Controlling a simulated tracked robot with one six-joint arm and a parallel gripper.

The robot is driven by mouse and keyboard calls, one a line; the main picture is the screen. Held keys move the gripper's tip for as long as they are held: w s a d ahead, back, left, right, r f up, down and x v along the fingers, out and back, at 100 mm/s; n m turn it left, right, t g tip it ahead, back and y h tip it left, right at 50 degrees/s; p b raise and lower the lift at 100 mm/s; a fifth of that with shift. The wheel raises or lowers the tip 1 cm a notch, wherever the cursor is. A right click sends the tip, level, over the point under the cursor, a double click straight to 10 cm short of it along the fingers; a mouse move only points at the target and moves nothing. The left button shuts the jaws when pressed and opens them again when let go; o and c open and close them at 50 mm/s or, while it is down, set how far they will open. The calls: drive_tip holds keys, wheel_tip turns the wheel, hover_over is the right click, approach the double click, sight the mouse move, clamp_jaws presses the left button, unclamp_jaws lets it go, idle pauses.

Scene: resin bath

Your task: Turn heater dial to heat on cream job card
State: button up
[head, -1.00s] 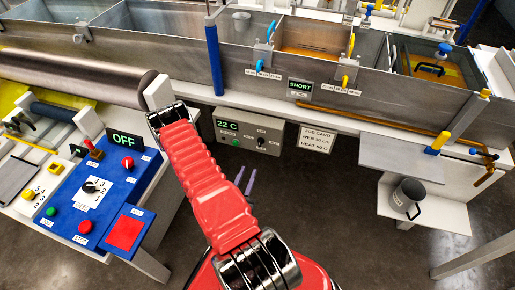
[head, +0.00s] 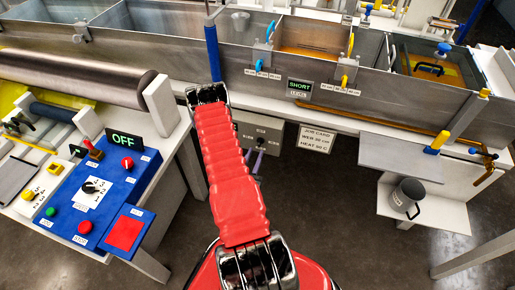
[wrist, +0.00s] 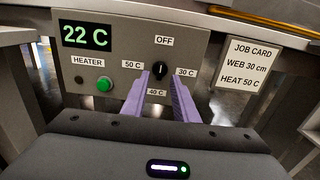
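The heater dial (wrist: 160,70) is a black knob on a grey heater box (wrist: 195,38). OFF is above it, 50 C left, 40 C below and 30 C right. Its pointer seems to be up at OFF. The job card (wrist: 247,66) hangs right of the box and reads WEB 30 cm, HEAT 50 C; it also shows in the head view (head: 316,139). My gripper (wrist: 160,79) is open, its purple fingers one on each side of the dial in the wrist view. I cannot tell whether they touch it. In the head view my gripper (head: 257,152) is at the box front, partly behind my arm.
A green display (wrist: 85,36) on the box reads 22 C, above a green button (wrist: 104,84). The steel bath (head: 390,105) runs above the box. A blue control panel (head: 105,190) stands at left, and a shelf with a grey mug (head: 408,194) at right.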

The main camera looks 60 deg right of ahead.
sight(259, 144)
drive_tip(key=shift+w+d, duration=0.2)
drive_tip(key=shift+d, duration=0.9)
drive_tip(key=shift+w+d, duration=0.15)
drive_tip(key=shift+d, duration=0.9)
drive_tip(key=shift+c, duration=0.7)
clamp_jaws()
